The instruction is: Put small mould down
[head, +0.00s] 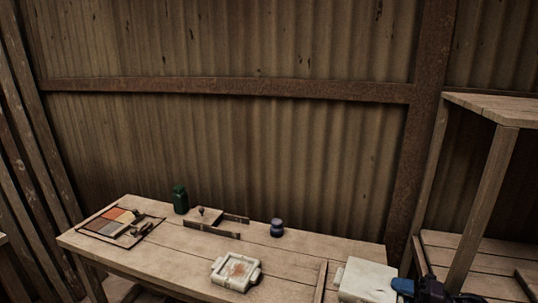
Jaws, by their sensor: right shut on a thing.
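A white block-shaped mould (367,280), which I take to be the small mould, is at the right end of the workbench at the bottom of the head view. A small tab sticks out on its left side. My right gripper (404,287), dark with blue at the fingertips, is shut on its right side. Whether the mould touches the bench top cannot be told. My left gripper is not in view.
A wooden strip (321,282) lies between the moulds. A colour sample board (112,222) lies at left. A wooden shelf (497,108) rises at right.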

